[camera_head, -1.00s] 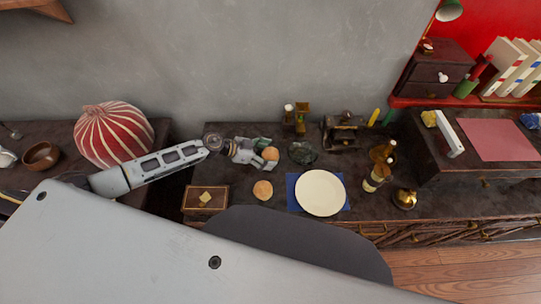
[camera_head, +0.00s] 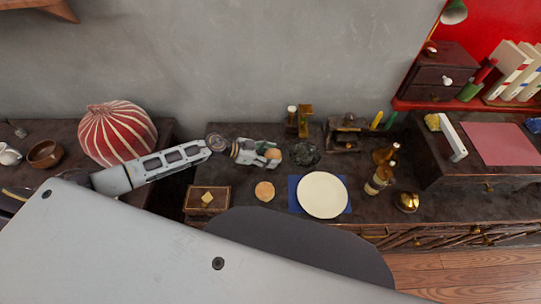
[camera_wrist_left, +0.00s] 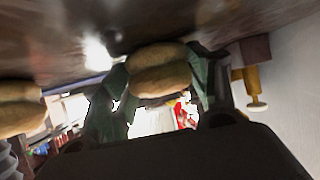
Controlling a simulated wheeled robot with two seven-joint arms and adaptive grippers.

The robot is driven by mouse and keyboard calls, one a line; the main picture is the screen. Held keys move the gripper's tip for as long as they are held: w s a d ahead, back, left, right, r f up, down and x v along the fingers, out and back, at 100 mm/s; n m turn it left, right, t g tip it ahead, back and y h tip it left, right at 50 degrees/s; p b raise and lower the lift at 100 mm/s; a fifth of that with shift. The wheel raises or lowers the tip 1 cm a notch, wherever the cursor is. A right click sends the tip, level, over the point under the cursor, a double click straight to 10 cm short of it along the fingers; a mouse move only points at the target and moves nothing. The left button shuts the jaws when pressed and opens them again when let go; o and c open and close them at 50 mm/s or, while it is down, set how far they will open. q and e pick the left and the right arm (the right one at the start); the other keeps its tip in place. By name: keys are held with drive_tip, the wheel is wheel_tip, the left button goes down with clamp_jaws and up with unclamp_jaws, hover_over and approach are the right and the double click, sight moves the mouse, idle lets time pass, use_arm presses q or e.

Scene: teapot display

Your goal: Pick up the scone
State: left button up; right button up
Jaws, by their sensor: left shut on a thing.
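My left gripper (camera_head: 268,153) reaches in from the left over the dark desk, shut on a round tan scone (camera_head: 273,154). In the left wrist view the held scone (camera_wrist_left: 158,70) sits between the two dark green fingers, close to the dark desk surface. I cannot tell whether it touches the desk. A second scone (camera_head: 265,191) lies on the desk nearer to me, left of the plate. It also shows at the left edge of the left wrist view (camera_wrist_left: 18,108). My right gripper is not in view.
A white plate (camera_head: 322,195) on a blue mat (camera_head: 293,190) is right of the second scone. A small wooden box (camera_head: 207,200) is at the left. A dark crumpled object (camera_head: 304,153) lies right of the gripper. Bottles (camera_head: 380,178) and a brass bell (camera_head: 406,201) are farther right.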

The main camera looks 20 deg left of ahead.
sight(270, 157)
use_arm(q)
drive_tip(key=shift+s+r, duration=0.1)
drive_tip(key=shift+r, duration=0.45)
wheel_tip(270, 157, up, 6)
drive_tip(key=shift+f+p, duration=0.15)
drive_tip(key=shift+p, duration=0.95)
drive_tip(key=shift+s+d, duration=0.1)
drive_tip(key=shift+s, duration=0.2)
drive_tip(key=shift+s+d, duration=0.1)
drive_tip(key=shift+s, duration=0.25)
drive_tip(key=s+d+p, duration=0.2)
drive_tip(key=s, duration=0.6)
drive_tip(key=s+d+p, duration=0.2)
drive_tip(key=s+d, duration=0.1)
drive_tip(key=s, duration=0.6)
drive_tip(key=shift+s, duration=0.3)
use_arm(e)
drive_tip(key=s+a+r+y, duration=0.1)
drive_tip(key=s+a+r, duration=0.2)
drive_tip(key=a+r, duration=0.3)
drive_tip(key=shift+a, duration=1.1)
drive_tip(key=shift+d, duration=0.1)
